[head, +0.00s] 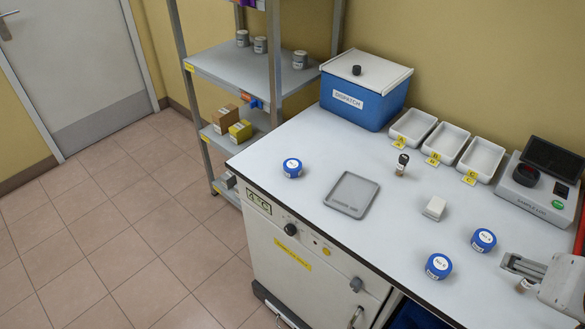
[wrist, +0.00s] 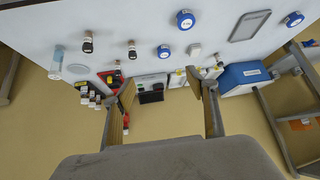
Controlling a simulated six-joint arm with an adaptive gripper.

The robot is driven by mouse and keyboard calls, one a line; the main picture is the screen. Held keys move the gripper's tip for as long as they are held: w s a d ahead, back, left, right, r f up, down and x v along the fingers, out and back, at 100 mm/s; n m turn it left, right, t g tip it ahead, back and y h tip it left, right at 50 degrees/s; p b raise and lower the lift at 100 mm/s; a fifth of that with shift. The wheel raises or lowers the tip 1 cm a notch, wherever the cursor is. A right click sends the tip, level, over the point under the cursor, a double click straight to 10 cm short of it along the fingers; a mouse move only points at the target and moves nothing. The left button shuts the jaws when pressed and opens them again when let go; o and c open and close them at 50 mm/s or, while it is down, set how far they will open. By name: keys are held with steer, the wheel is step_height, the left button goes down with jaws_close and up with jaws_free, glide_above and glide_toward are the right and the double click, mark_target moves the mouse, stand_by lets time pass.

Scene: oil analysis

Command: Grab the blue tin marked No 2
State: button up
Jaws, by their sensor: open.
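Three round blue tins with white lids stand on the bench in the head view: one near the front edge (head: 439,265), one to its right and farther back (head: 484,240), one at the far left (head: 292,167). Their labels are too small to read surely, so I cannot tell which is No 2. The wrist view shows three blue tins too: a large one (wrist: 185,20), a smaller one (wrist: 164,51) and one at the right (wrist: 293,19). My gripper (head: 508,268) is open and empty at the right, apart from the tins; its fingers also show in the wrist view (wrist: 160,90).
A grey tray (head: 352,194), a white block (head: 435,208) and a dark-capped vial (head: 402,165) stand on the bench. A blue dispatch box (head: 366,90), white bins (head: 447,143) and a dark-screened device (head: 540,185) line the back. Bare bench surrounds the tins.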

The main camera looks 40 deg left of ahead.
mark_target(295, 196)
steer(key=w+a+f+n+t+y, duration=0.15)
steer(key=w+a, duration=0.35)
steer(key=a, duration=0.5)
steer(key=w+a+f+n+y, duration=0.1)
steer(key=w+a+f+y, duration=0.15)
steer(key=w+a, duration=0.5)
steer(key=w+a+f+n+t+y, duration=0.1)
steer(key=w+a+f, duration=0.15)
steer(key=a, duration=0.85)
steer(key=s+a+f+n+y, duration=0.1)
steer(key=s+a+f, duration=0.2)
steer(key=a+f, duration=0.2)
steer(key=s+a+f+n+t+y, duration=0.1)
steer(key=a+f, duration=0.4)
steer(key=a, duration=0.5)
steer(key=s+a+f+n+t+y, duration=0.1)
steer(key=s+a+f+y, duration=0.2)
steer(key=s+a+f, duration=0.2)
steer(key=shift+a+f, duration=0.2)
steer(key=shift+a, duration=1.25)
steer(key=shift+s+a+f+n, duration=0.25)
steer(key=shift+s+f, duration=0.05)
steer(key=shift+s, duration=0.1)
steer(key=shift+x, duration=1.35)
